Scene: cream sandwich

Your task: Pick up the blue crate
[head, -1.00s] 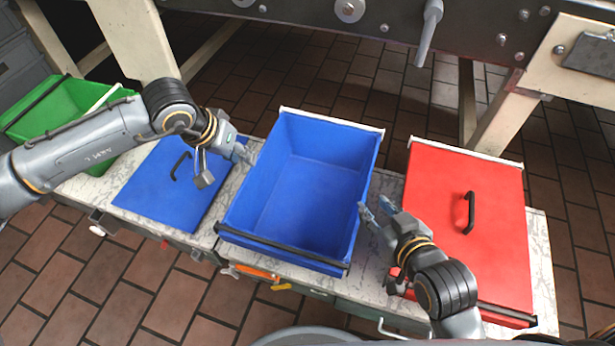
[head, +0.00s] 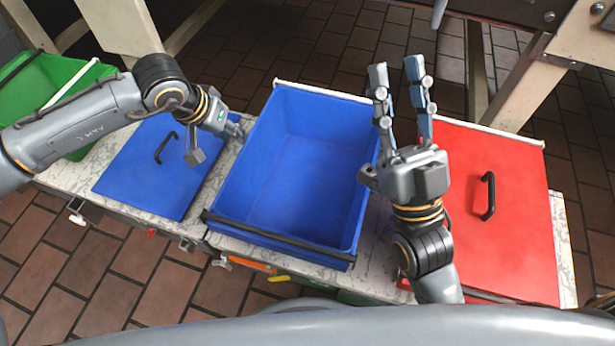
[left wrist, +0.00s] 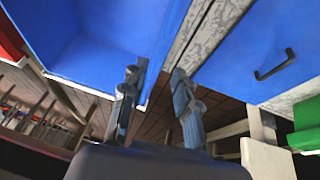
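The blue crate (head: 300,160) is open-topped and empty, standing on the marbled bench in the middle of the head view. In the left wrist view it (left wrist: 100,40) fills the upper left. My left gripper (head: 238,128) is at the crate's left side. In the left wrist view its fingers (left wrist: 158,92) are apart, with the crate's edge showing between them; whether they touch it I cannot tell. My right gripper (head: 397,85) is open and empty, raised near the crate's right wall with its fingers pointing away from me. It hides part of that wall.
A flat blue lid (head: 160,165) with a black handle lies left of the crate. A red lid (head: 500,200) with a black handle is to the right. A green bin (head: 50,100) stands at far left. Table frames and legs (head: 125,25) rise behind the marbled bench (head: 70,178).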

